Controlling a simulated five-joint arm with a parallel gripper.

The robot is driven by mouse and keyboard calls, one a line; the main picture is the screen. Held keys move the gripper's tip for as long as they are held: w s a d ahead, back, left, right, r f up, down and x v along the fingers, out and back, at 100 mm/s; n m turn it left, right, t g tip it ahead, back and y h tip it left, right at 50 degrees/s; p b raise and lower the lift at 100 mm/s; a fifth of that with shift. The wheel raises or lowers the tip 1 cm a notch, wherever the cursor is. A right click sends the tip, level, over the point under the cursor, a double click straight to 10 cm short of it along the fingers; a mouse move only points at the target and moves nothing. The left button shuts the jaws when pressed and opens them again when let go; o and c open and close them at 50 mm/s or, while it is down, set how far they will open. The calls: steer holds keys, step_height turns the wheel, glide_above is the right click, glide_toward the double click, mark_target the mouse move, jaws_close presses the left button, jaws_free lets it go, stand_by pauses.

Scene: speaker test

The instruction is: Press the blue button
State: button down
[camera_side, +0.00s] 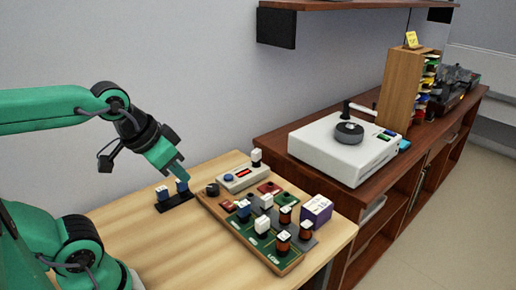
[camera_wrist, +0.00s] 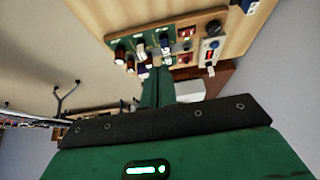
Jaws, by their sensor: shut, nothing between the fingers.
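The blue button (camera_side: 228,177) is a small round blue cap on the left end of a light grey box (camera_side: 243,178) with a red display. The box stands at the back of a wooden board on the table. My gripper (camera_side: 183,178) is shut and empty, its fingertips pointing down to the left of the box.
The wooden board (camera_side: 226,216) holds several upright parts with white tops and a black knob (camera_side: 212,189). The black strip (camera_side: 174,203) lies left of it. A purple-and-white box (camera_side: 316,210) stands to the right. The table's front left (camera_side: 165,250) is clear.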

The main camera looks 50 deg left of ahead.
steer(key=shift+w, duration=0.1)
steer(key=g, duration=0.6)
glide_above(229, 176)
steer(key=shift+f, duration=2.8)
steer(key=shift+f, duration=0.1)
step_height(229, 176, down, 14)
steer(key=shift+r, duration=0.1)
